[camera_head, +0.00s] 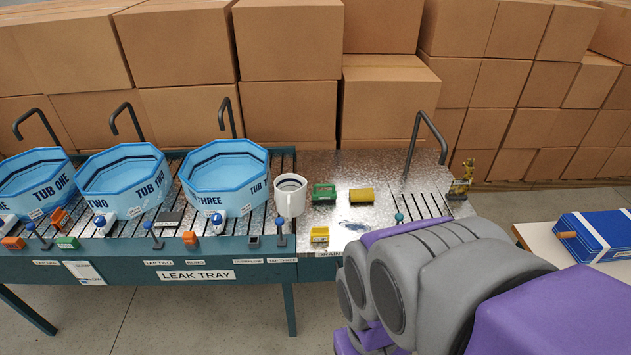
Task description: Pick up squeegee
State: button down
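I cannot pick out a squeegee with certainty in this view. A small yellow block (361,196) and a small green item (323,193) lie on the bare metal part of the bench (340,166), but they are too small to name. A yellow item (320,235) stands at the bench's front edge. My grey and purple arm fills the lower right and hides part of the bench's right end. My gripper does not show.
Three blue tubs (228,172) stand on the slatted left part of the bench. A white mug (291,196) stands right of them. Bent black taps rise behind the tubs. A side table (550,243) with a blue box (597,232) is at right. Cardboard boxes (290,40) fill the back.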

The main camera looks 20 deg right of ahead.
aim_at(321, 196)
jog(key=i+j, duration=0.15)
jog(key=i, duration=0.4)
jog(key=i+j, duration=0.15)
jog(key=i, duration=0.4)
jog(key=i+j, duration=0.15)
jog(key=i, duration=0.4)
